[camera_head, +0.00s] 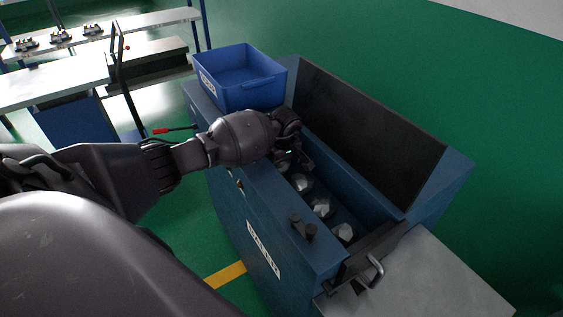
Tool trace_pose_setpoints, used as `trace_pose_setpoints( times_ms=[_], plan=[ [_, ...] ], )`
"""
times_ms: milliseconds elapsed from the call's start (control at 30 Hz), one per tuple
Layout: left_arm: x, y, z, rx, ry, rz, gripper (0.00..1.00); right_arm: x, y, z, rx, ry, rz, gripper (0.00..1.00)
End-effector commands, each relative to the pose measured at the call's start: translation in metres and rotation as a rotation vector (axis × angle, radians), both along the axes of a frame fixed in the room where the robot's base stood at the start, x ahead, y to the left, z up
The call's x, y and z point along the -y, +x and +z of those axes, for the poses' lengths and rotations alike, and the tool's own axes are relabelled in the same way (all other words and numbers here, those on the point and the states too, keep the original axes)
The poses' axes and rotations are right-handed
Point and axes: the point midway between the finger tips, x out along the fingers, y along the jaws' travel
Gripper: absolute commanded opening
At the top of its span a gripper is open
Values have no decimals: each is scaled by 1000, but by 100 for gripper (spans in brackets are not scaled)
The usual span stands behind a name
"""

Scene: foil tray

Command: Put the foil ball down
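Several crumpled silver-grey foil balls sit in a row in the dark trough of the blue machine (228,193). One ball (345,233) is nearest the front, one (321,207) is behind it, and another (302,183) is further back. My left gripper (297,163) reaches in from the left over the back part of this row. A further foil ball (283,167) shows partly at the gripper, mostly hidden by it. I cannot tell whether the fingers hold this ball or only stand over it. My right gripper is not in view.
A blue bin (240,92) stands on the machine's back left corner. A raised dark panel (365,120) walls the trough's right side. A grey plate with a handle (420,285) lies at the front right. Benches and a shelf (110,25) stand far left.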

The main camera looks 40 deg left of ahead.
Motion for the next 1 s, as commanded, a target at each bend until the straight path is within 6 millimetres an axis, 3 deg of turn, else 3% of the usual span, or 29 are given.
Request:
trace_pose_setpoints(
  times_ms=[267, 733, 1000],
  plan=[
    [0, 0, 7, 2, 1, 0, 100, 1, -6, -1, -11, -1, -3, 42],
    [11, -5, 89, 3, 3, -2, 100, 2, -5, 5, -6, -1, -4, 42],
    [16, -7, 117, 0, 1, 0, 100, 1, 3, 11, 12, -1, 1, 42]
  ],
)
